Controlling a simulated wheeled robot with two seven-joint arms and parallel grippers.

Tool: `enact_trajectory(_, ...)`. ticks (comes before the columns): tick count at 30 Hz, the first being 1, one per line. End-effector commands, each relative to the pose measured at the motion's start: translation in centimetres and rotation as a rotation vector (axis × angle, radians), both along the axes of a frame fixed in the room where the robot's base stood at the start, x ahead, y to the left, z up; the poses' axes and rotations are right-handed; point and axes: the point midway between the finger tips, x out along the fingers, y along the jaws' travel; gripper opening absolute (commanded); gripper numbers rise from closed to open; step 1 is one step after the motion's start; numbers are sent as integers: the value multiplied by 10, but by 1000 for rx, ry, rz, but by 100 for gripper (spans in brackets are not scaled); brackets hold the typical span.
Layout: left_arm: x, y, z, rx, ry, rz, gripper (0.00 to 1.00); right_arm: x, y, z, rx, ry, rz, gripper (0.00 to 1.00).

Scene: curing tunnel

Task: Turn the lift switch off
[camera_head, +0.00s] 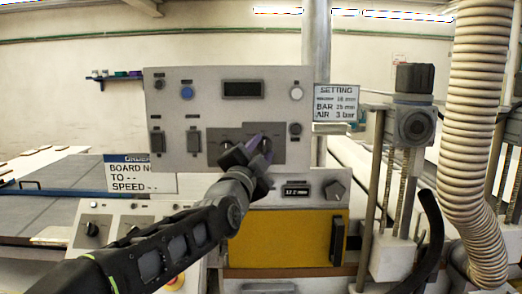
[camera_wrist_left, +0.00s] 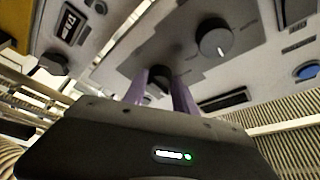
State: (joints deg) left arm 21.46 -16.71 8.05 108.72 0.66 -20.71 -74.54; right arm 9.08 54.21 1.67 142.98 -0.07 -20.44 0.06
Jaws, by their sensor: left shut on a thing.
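The grey control panel (camera_head: 200,105) carries a darker plate (camera_head: 214,157) with dark rotary switches. My left gripper (camera_head: 259,146) reaches the right part of this plate. In the left wrist view its purple fingers (camera_wrist_left: 163,92) are shut on a dark rotary knob (camera_wrist_left: 157,74), which is mostly hidden between them. A second round dark knob (camera_wrist_left: 214,38) with a white pointer mark sits beside it, clear of the fingers. The labels are too small to read, so I cannot tell which is the lift switch. The pointer of the held knob is hidden. My right gripper is not in view.
The panel also has a blue button (camera_head: 187,92), a white button (camera_head: 296,93) and a dark display (camera_head: 243,89). A setting sign (camera_head: 337,102) hangs at its right. Below is a yellow door (camera_head: 285,238). A ribbed hose (camera_head: 478,120) hangs far right.

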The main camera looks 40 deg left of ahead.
Motion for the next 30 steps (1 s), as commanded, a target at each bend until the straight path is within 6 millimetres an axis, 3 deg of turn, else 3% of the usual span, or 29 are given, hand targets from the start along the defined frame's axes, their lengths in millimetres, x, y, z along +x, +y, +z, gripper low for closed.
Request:
enact_trajectory(14, 0, 0, 0, 13, 10, -1, 0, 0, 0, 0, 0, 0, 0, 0)
enact_trajectory(15, 0, 0, 0, 13, 10, -1, 36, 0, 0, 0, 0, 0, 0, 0)
enact_trajectory(22, 0, 0, 0, 12, 10, -1, 55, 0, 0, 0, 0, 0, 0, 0)
enact_trajectory(30, -1, 0, 0, 12, 9, -1, 55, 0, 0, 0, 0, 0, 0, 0)
